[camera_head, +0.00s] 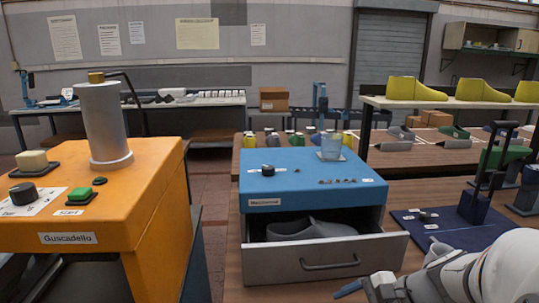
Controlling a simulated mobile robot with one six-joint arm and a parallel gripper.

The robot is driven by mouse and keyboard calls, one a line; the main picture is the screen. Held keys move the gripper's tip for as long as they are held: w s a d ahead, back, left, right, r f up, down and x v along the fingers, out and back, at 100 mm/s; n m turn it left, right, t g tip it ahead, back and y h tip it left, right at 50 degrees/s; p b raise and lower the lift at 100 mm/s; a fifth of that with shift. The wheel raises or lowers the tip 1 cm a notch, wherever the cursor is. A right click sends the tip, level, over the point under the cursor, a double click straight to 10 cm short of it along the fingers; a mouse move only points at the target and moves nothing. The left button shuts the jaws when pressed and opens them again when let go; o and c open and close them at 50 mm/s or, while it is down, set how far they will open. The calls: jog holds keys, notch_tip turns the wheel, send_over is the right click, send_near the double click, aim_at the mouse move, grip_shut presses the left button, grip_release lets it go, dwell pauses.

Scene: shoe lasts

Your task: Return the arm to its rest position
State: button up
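My arm (470,272) reaches in from the bottom right corner of the head view. Its white and grey links are low, in front of the blue cabinet's right side. The blue cabinet (300,180) stands on the wooden table. Its drawer (322,263) is pulled open, and a grey shoe last (310,228) lies inside. The arm's end is close to the drawer's right front corner.
An orange machine (120,210) labelled "Guscadello" stands at left with a grey cylinder on top. A dark blue mat (445,230) with tools lies at right. Yellow lasts (410,89) sit on a shelf behind.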

jog(key=s+a+r+n+h+p, duration=0.1)
jog(key=s+r+n+h+p, duration=0.1)
jog(key=n, duration=0.5)
jog(key=s+a+r+n+h+p, duration=0.1)
jog(key=s+r+n+h+p, duration=0.1)
jog(key=r+n+h, duration=0.3)
jog(key=shift+s+r+n+g+h+p, duration=0.35)
jog(key=shift+r+n+p, duration=0.25)
jog(key=shift+n+p, duration=0.4)
jog(key=shift+c, duration=0.2)
